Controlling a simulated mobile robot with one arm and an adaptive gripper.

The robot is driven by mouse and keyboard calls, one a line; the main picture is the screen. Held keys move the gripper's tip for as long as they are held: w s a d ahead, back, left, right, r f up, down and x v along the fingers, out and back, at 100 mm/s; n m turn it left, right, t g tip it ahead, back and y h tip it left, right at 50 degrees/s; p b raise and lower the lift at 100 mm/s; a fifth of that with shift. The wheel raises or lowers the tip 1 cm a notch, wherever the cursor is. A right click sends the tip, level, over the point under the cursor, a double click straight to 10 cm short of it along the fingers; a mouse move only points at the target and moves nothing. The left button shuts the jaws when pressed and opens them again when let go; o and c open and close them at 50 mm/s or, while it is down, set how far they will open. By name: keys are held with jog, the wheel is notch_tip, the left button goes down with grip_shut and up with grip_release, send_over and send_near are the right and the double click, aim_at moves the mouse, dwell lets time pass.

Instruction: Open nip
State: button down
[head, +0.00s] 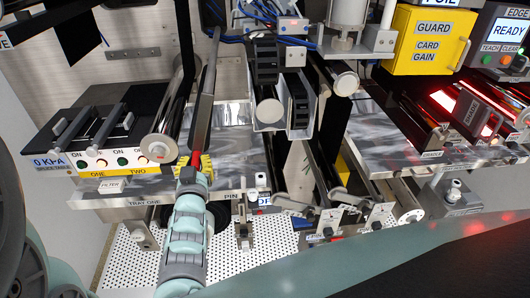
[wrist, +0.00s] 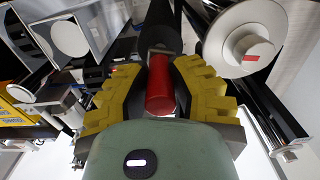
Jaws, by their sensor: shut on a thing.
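My gripper (head: 196,162) has yellow ribbed fingers and is shut on the lower end of the red grip. In the wrist view the red grip (wrist: 160,85) lies between both yellow fingers, and the dark shaft runs away from it. A silver roller (head: 158,146) is just left of the lever. A large roller end with a red mark (wrist: 242,42) shows in the wrist view. The nip's gap itself cannot be made out.
A switch panel (head: 75,160) stands left of my gripper. Metal plates (head: 235,155) and more rollers (head: 270,111) are close on the right. A yellow guard box (head: 428,41) is at the upper right. A perforated floor panel (head: 265,240) lies below.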

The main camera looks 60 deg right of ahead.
jog(key=s+d+n+b, duration=0.3)
jog(key=s+d+n, duration=0.4)
jog(key=s, duration=0.1)
jog(key=shift+s+n, duration=0.15)
jog(key=shift+n, duration=0.15)
jog(key=shift+r, duration=0.15)
jog(key=c, duration=0.8)
grip_release()
jog(key=shift+d, duration=0.1)
jog(key=shift+r, duration=0.1)
jog(key=v, duration=1.2)
